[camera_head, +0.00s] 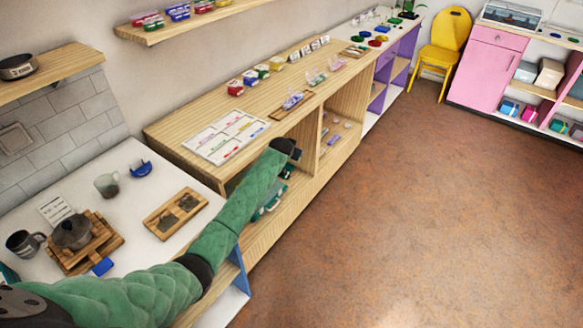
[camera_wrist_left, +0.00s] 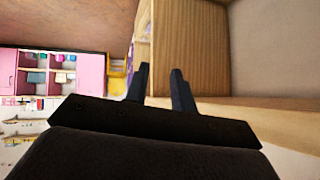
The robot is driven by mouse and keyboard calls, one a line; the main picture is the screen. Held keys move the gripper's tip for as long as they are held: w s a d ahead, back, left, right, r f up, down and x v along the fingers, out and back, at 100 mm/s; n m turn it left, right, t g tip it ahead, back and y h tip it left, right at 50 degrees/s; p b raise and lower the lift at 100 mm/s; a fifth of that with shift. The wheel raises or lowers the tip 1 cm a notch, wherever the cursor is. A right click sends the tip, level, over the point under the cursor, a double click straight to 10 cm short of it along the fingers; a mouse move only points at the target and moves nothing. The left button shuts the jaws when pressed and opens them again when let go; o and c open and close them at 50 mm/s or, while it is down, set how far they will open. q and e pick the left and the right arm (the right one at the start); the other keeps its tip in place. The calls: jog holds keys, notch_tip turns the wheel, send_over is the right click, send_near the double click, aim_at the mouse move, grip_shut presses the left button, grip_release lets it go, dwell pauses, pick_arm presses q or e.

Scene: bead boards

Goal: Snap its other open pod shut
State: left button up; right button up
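On the wooden counter, a small clear case with purple contents (camera_head: 292,100) sits on a wooden tray (camera_head: 283,112). Two more small clear cases, a pinkish one (camera_head: 316,78) and another pink one (camera_head: 336,63), stand farther along the counter. They are too small to tell which lids are open or shut. My left gripper (camera_head: 287,148) is at the counter's front edge, in front of the shelves and nearer than the tray. In the left wrist view its two fingers (camera_wrist_left: 160,80) stand apart with nothing between them. My right gripper is not in view.
White board with labelled sections (camera_head: 227,134) lies left of the tray. Several small coloured boxes (camera_head: 250,78) and white cards line the wall side. Open shelves (camera_head: 330,135) lie under the counter. A white table (camera_head: 125,215) stands at left. The brown floor (camera_head: 400,200) is clear.

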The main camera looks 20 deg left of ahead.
pick_arm(q)
jog(key=s+f, duration=0.3)
jog(key=f, duration=0.2)
jog(key=shift+s+d, duration=0.3)
jog(key=shift+s, duration=0.1)
jog(key=shift+f, duration=0.1)
